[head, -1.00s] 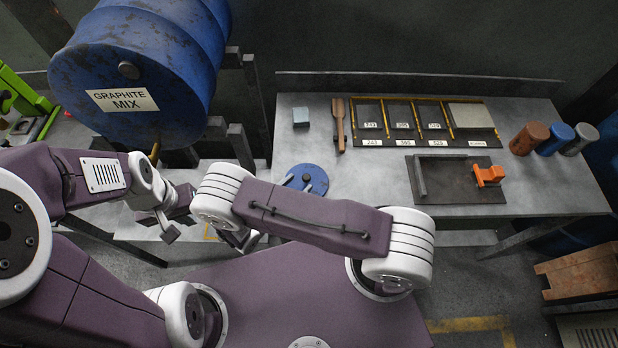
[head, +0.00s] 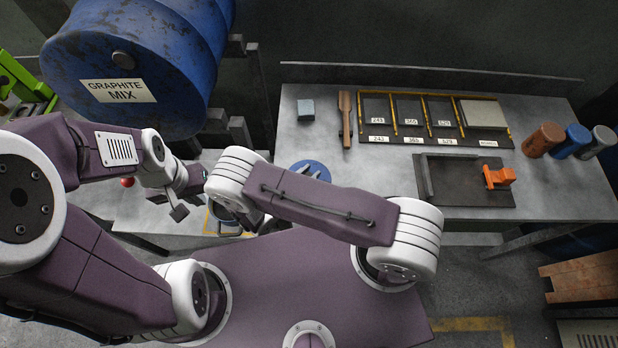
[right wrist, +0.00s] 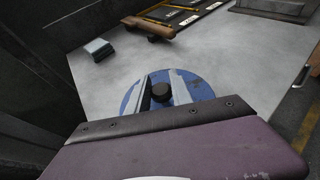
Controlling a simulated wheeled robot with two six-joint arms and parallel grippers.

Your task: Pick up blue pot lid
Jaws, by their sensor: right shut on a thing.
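The blue pot lid (head: 303,167) lies at the left part of the grey table, partly hidden by my right arm in the head view. In the right wrist view, the round blue lid (right wrist: 134,98) has a black knob (right wrist: 161,92) at its centre. My right gripper (right wrist: 160,92) is shut on this knob, one finger on each side. The lid looks flat at the tabletop; I cannot tell whether it touches it. My left gripper (head: 186,198) hangs over the lower bench at the left, with no lid near it. Its jaw opening is unclear.
A pot (head: 226,217) stands on the lower bench, partly behind my right arm. A red ball (head: 127,182) is left of it. A blue drum (head: 150,60) looms behind. A light-blue block (head: 306,110), a wooden brush (head: 346,120) and a divided tray (head: 436,139) lie behind the lid.

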